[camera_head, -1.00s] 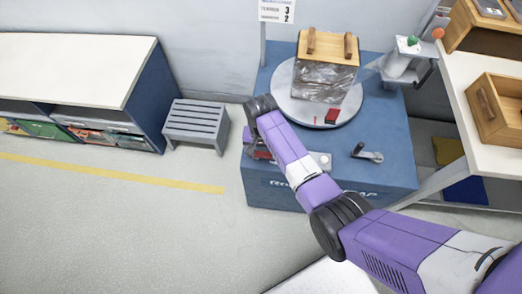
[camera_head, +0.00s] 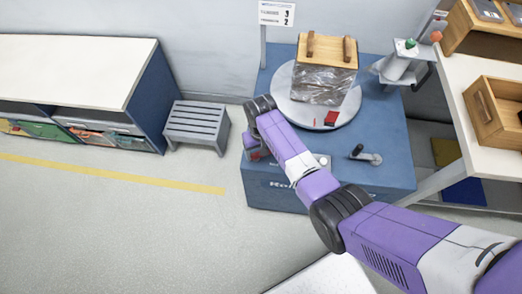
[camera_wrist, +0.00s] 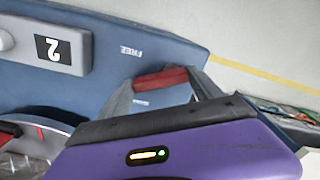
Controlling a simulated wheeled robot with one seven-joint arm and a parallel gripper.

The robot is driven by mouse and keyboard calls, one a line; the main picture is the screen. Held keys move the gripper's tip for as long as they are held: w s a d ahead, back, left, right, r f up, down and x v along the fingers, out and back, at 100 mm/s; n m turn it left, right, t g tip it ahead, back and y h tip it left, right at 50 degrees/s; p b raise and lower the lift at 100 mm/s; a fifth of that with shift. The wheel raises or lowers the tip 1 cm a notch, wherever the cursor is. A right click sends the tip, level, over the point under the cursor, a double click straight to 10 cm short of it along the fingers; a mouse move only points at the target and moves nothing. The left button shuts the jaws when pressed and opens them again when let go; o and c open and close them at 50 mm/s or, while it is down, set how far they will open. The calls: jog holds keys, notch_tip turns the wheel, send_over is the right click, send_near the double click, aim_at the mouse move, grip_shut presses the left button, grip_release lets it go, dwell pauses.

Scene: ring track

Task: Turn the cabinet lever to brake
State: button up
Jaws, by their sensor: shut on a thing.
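The blue cabinet (camera_head: 385,128) stands against the wall in the head view, and its top also shows in the wrist view (camera_wrist: 75,92). The lever has a red handle (camera_wrist: 161,78). My gripper (camera_wrist: 163,84) has one grey finger on each side of this handle and is shut on it. A white FREE label (camera_wrist: 131,53) is on the cabinet beyond the handle. Another small pale marking lies near the left finger, too blurred to read. In the head view my arm hides most of the lever.
A round grey turntable (camera_head: 283,100) on the cabinet bears a film-wrapped box (camera_head: 322,84) with a wooden top. A crank with a black knob (camera_head: 358,151) is to the right. A grey slatted stool (camera_head: 197,122) stands left of the cabinet. A white table (camera_head: 455,105) is at the right.

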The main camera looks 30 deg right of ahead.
jog(key=n, duration=0.3)
jog(key=w+n, duration=0.1)
jog(key=n, duration=0.2)
jog(key=shift+n, duration=0.3)
jog(key=n, duration=0.4)
jog(key=w+n, duration=0.1)
jog(key=shift+a+n+p, duration=0.3)
jog(key=shift+a+n, duration=0.05)
jog(key=shift+n, duration=0.05)
jog(key=o, duration=1.4)
jog(key=shift+s, duration=0.1)
jog(key=shift+r+p, duration=0.4)
jog(key=shift+r, duration=3.55)
